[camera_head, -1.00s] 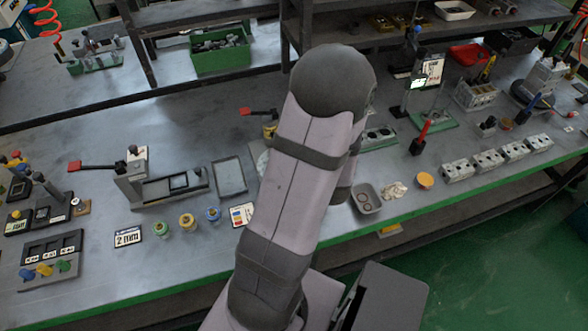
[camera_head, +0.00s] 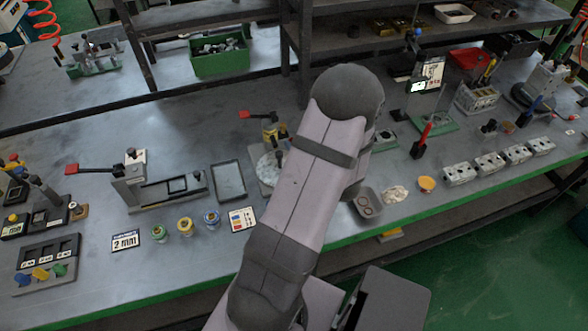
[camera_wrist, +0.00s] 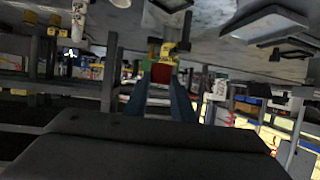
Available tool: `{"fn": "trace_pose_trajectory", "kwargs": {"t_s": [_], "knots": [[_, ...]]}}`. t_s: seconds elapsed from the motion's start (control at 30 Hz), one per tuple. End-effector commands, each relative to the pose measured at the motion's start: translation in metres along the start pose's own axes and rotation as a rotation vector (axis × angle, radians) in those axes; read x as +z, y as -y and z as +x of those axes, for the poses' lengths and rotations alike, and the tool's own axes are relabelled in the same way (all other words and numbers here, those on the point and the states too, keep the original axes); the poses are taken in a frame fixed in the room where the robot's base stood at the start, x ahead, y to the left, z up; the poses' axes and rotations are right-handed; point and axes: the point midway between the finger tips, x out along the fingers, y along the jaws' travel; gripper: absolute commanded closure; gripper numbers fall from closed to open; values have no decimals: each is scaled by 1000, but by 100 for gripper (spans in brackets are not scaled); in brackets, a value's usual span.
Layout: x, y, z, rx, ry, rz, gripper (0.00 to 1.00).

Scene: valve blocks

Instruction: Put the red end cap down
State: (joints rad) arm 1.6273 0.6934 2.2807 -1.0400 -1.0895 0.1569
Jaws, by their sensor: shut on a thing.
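In the wrist view a red end cap (camera_wrist: 161,73) sits between the fingertips of my gripper (camera_wrist: 160,82). The fingers are shut on it. The cap is small there, and its shape is hard to make out. In the head view my arm hides the gripper and the cap. I cannot tell how far the cap is from the bench surface.
A round light plate (camera_head: 266,170) with a yellow, red-handled clamp (camera_head: 271,130) stands left of my arm. A grey tray (camera_head: 228,182) lies further left. A grey dish (camera_head: 367,203), an orange-topped tub (camera_head: 426,185) and metal valve blocks (camera_head: 489,163) stand to the right.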

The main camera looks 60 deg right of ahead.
Motion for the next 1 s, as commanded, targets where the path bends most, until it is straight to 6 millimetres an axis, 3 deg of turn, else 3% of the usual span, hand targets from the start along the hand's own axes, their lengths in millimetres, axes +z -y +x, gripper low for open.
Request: {"fn": "trace_pose_trajectory", "kwargs": {"t_s": [0.17, 0.5, 1.0], "knots": [[8, 0, 4, 0, 0, 3, 98], [45, 0, 19, 1, 1, 3, 98], [64, 0, 27, 0, 1, 3, 98]]}}
